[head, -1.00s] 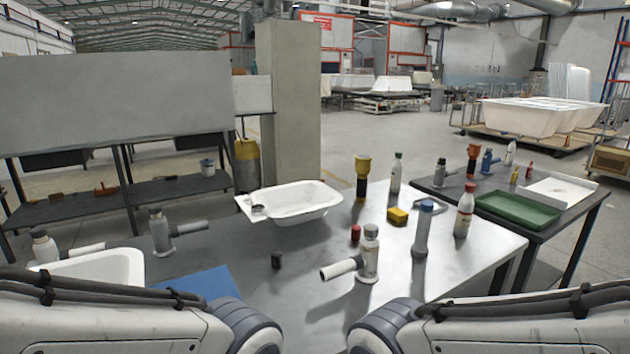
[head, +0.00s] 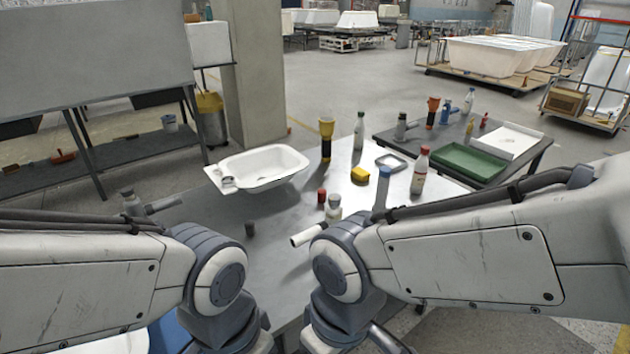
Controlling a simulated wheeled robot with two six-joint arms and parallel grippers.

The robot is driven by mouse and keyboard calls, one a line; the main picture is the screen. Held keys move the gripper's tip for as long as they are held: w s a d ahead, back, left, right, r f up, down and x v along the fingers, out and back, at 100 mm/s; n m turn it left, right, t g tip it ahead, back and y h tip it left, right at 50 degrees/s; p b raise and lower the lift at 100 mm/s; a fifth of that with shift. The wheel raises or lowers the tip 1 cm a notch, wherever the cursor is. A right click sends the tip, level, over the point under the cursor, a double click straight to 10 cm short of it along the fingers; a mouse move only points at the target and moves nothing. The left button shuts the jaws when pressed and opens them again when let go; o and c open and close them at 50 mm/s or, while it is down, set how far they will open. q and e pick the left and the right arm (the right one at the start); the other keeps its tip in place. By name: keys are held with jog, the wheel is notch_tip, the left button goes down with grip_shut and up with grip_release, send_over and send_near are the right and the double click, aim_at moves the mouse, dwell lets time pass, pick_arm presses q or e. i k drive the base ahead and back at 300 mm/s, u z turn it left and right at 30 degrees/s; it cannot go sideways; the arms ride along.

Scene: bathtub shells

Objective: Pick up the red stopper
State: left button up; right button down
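The red stopper (head: 321,197) is a small red cylinder standing on the grey table (head: 285,225), in the middle of the head view. It stands just behind a grey and white fitting (head: 333,210) with a white side pipe. A dark stopper (head: 250,229) stands to the left of the red one.
A white bathtub shell (head: 262,168) sits behind and left. A second table holds a green tray (head: 468,162).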

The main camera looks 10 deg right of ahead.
aim_at(322, 193)
jog(key=z, duration=1.75)
jog(key=i, duration=2.2)
jog(key=u, duration=3.6)
